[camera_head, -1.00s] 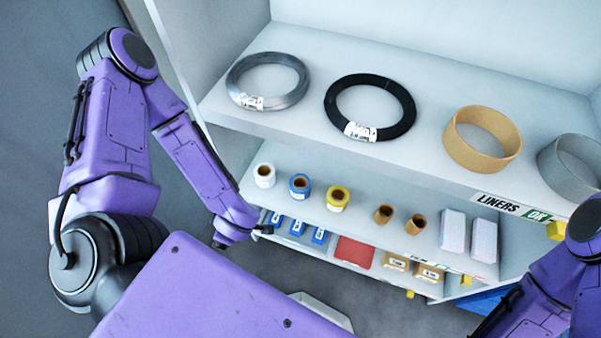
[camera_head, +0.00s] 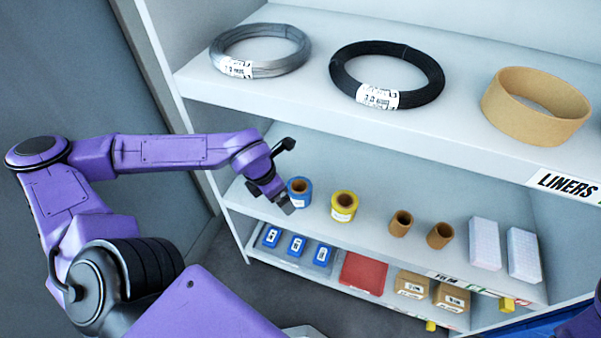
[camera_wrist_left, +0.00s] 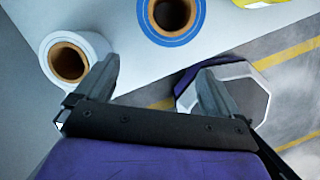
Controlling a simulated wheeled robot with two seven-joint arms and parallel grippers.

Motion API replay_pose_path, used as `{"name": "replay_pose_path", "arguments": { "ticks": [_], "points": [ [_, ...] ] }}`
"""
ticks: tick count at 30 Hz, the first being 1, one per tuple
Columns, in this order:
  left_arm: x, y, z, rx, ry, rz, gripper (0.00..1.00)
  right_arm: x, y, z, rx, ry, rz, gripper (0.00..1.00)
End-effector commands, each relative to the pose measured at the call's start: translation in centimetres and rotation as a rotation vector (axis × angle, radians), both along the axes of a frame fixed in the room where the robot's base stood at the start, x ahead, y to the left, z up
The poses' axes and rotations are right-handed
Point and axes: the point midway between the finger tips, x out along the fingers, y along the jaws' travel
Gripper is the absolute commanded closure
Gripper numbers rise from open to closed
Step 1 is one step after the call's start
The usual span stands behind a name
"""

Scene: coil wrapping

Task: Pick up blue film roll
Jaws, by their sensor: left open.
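The blue film roll (camera_head: 299,191) stands upright on the middle shelf, with a brown core and a white label. In the left wrist view the blue roll (camera_wrist_left: 171,22) is at the top, beyond the fingertips. My left gripper (camera_head: 284,203) is at the shelf front, just left of the blue roll. In the left wrist view my left gripper (camera_wrist_left: 158,82) is open with nothing between its fingers. A white roll (camera_wrist_left: 75,56) is beside its left finger; in the head view the arm hides that roll. My right gripper is out of view.
A yellow roll (camera_head: 344,205) stands right of the blue one, then two brown cores (camera_head: 400,223) and white blocks (camera_head: 485,243). The upper shelf (camera_head: 300,110) overhangs with wire coils (camera_head: 387,75). Blue boxes (camera_head: 297,246) and a red box (camera_head: 362,273) sit on the shelf below.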

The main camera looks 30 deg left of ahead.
Motion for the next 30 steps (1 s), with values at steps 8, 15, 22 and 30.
{"name": "replay_pose_path", "arguments": {
  "ticks": [8,15,22,30],
  "points": [
    [4.5,-1.6,-0.2,0.004,0.003,-0.002,0.04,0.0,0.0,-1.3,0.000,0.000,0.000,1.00],
    [6.1,-2.4,-2.4,0.002,0.006,-0.003,0.04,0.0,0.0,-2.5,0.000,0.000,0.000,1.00],
    [6.9,-2.6,-4.9,0.000,0.002,-0.001,0.04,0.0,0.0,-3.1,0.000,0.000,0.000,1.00],
    [6.9,-2.6,-4.8,0.001,0.001,-0.001,0.30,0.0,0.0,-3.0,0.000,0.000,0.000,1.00]
  ]
}}
